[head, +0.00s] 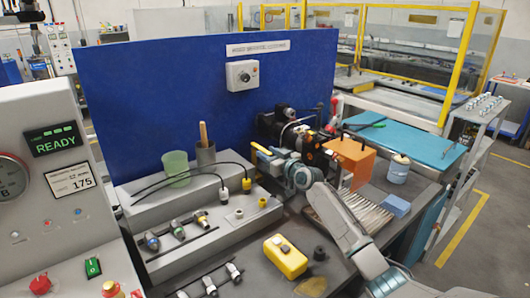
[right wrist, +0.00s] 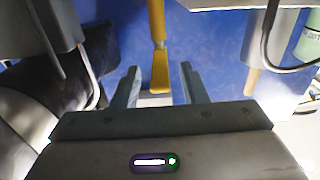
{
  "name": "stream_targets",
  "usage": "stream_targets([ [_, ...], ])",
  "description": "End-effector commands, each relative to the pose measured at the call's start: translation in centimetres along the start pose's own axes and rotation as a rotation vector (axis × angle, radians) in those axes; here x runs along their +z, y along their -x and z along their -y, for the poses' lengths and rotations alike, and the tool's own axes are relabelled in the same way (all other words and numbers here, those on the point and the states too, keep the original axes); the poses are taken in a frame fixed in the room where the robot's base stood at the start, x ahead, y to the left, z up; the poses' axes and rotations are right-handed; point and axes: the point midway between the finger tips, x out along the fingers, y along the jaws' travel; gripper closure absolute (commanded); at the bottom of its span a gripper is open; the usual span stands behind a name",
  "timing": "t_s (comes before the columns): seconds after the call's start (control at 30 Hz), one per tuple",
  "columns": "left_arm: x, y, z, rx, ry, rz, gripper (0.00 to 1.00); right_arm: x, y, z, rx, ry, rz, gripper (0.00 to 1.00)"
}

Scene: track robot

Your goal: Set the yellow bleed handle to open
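The yellow bleed handle (right wrist: 158,50) runs down from the top middle of the right wrist view, in front of a blue surface. Its wider lower end lies between the two fingers of my right gripper (right wrist: 159,72), with a visible gap on each side. The fingers are open and do not appear to touch it. In the head view, my right gripper (head: 274,160) is at the machine beside the blue panel, and a small yellow part of the handle (head: 262,149) shows by it. The rest of the handle is hidden there. My left gripper is not in view.
The dark machine (head: 300,133) and an orange box (head: 351,158) stand close to my right arm. A grey stepped fixture (head: 215,225) with cables and fittings is at left. A yellow case (head: 285,257) lies in front. The blue panel (head: 170,90) stands behind.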

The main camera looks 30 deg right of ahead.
Motion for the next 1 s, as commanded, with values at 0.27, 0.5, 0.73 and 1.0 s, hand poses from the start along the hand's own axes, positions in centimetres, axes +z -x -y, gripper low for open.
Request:
stream_targets([
  [0.27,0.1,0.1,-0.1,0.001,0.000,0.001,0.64,0.0,-2.0,0.0,0.000,0.000,0.000,0.61],
  [0.5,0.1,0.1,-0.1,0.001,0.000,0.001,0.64,0.0,-2.1,0.0,0.000,0.001,0.001,0.61],
  [0.73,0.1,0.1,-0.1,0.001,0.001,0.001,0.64,0.0,-2.1,0.0,0.000,0.001,0.001,0.98],
  [1.0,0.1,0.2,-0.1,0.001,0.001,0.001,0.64,0.1,-2.4,0.4,0.001,0.000,0.001,1.00],
])
